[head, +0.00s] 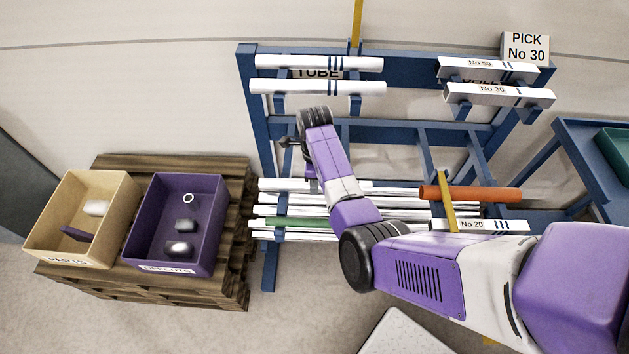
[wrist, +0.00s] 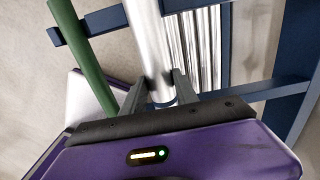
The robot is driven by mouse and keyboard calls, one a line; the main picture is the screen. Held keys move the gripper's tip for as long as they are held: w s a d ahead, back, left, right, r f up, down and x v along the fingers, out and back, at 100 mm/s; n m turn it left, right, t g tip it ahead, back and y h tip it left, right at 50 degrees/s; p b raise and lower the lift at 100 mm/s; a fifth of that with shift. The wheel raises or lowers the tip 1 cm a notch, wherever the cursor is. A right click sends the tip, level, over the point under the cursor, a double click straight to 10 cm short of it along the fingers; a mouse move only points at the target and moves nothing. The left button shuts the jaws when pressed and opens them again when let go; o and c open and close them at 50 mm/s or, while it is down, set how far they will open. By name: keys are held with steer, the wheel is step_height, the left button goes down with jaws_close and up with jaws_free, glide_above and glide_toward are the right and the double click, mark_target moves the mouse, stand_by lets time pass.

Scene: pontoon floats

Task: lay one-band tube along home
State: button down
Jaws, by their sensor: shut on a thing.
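In the wrist view my gripper (wrist: 161,86) is shut on a white, shiny tube (wrist: 148,40). One finger is on each side of the tube. A dark blue band shows on the tube close to the fingers; the rest of its length near the palm is hidden. In the head view my wrist and arm cover the fingers and part of the lower rack, so I cannot tell which white tube there is the held one. Two white tubes, the upper (head: 300,62) and lower (head: 290,87), lie on the top left shelf by the TUBE label, each with dark bands.
A green tube (wrist: 88,62) lies left of the held tube. The blue rack (head: 254,110) also carries an orange tube (head: 470,193) and box bars marked No 30 (head: 485,92) and No 20 (head: 470,226). A tan bin (head: 50,215) and purple bin (head: 140,225) stand on a pallet at left.

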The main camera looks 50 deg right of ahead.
steer(key=shift+f+b, duration=0.55)
steer(key=shift+f, duration=0.3)
steer(key=c, duration=0.9)
jaws_free()
steer(key=shift+o, duration=0.2)
step_height(320, 180, up, 8)
steer(key=shift+f, duration=0.1)
